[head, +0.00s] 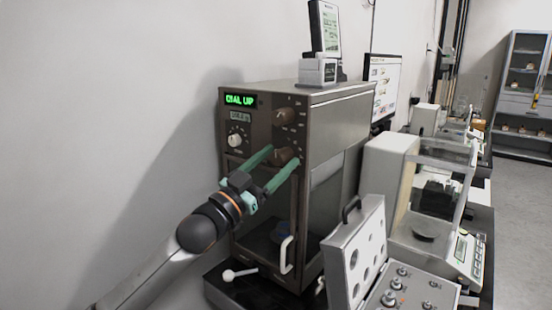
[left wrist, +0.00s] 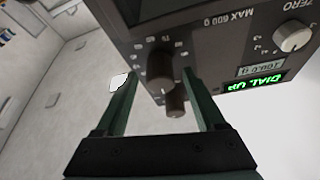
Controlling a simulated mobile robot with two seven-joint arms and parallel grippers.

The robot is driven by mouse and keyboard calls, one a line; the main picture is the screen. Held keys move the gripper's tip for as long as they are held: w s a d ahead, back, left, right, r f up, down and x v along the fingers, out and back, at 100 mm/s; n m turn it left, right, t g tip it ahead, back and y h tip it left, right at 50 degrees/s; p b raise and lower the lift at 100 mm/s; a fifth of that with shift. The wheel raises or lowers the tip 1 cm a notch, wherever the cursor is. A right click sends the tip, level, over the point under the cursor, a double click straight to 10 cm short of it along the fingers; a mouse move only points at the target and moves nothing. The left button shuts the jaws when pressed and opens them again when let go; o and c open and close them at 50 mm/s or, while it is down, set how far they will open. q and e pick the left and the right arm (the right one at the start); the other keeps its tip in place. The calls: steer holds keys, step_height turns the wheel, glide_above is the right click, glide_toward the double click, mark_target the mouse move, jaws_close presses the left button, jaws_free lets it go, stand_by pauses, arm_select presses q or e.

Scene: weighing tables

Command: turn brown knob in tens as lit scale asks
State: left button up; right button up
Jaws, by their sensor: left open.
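The tall brown weighing scale (head: 338,125) has a green lit display (head: 240,100) reading "DIAL UP". Its front carries an upper brown knob (head: 285,116) and a lower brown knob (head: 282,156), plus a white knob (head: 235,140) marked ZERO in the wrist view. My left gripper (head: 284,157) is open at the lower brown knob. In the left wrist view, the lower brown knob (left wrist: 160,70) lies between the open fingers, with a gap on each side. The upper brown knob (left wrist: 176,105) shows beyond it. The small grey readout (left wrist: 260,69) is hard to read. My right gripper is not in view.
An open grey weight case (head: 357,262) stands at the scale's right front. A white balance (head: 400,190) is behind it. A white handle (head: 286,255) sticks out from the scale's lower front. A small display device (head: 325,35) stands on top. The wall is close on the left.

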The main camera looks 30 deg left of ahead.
arm_select(q)
steer(key=shift+w, duration=0.1)
steer(key=shift+c, duration=0.2)
jaws_close()
stand_by(0.4)
